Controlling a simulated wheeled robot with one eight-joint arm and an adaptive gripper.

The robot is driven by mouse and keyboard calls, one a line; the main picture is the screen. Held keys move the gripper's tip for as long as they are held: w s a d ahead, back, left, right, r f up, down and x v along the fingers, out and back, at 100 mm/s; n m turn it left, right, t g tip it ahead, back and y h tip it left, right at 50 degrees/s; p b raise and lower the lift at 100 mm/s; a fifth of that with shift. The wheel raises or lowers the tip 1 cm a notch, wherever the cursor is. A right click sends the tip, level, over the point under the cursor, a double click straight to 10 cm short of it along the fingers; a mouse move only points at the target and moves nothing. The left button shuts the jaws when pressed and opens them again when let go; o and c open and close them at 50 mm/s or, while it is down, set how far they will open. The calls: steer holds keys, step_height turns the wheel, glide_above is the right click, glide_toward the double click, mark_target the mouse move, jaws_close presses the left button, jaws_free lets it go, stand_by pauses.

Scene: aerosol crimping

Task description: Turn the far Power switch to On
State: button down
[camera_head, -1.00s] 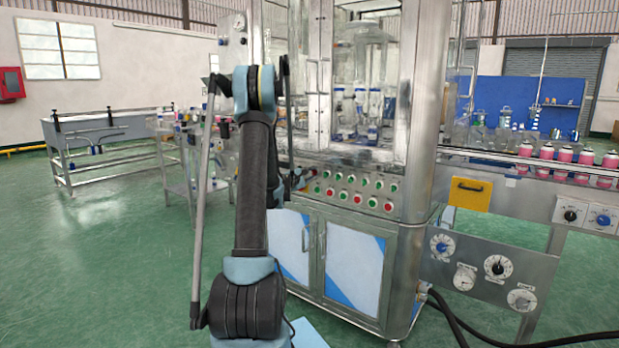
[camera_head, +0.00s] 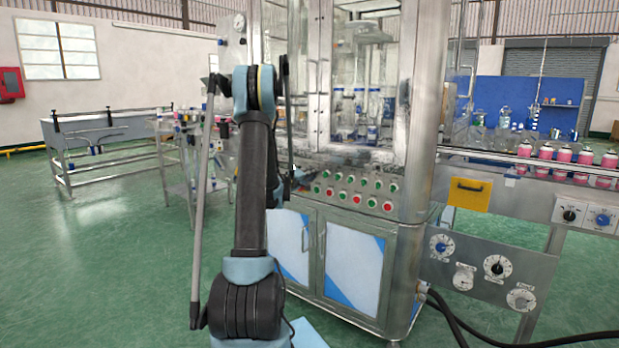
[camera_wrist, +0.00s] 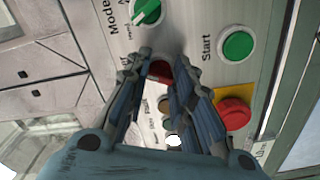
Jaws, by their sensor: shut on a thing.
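In the wrist view a red rotary switch (camera_wrist: 159,71) sits on the grey label panel. Its label is mostly covered by my fingers, so I cannot read it or tell its exact setting. My gripper (camera_wrist: 160,78) is shut on this red switch, with one fingertip on each side of it. In the head view my arm hides the gripper and the switch, at the left side of the machine's front.
Close to my fingers are a green Mode switch (camera_wrist: 147,12), a green Start button (camera_wrist: 238,45) and a red mushroom button (camera_wrist: 233,113) on a yellow plate. In the head view, rows of red and green buttons (camera_head: 358,198) run along the cabinet front.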

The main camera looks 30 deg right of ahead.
steer(key=shift+m, duration=0.6)
steer(key=shift+w, duration=0.1)
steer(key=c, duration=1.4)
jaws_free()
steer(key=shift+c, duration=0.2)
steer(key=shift+a, duration=0.1)
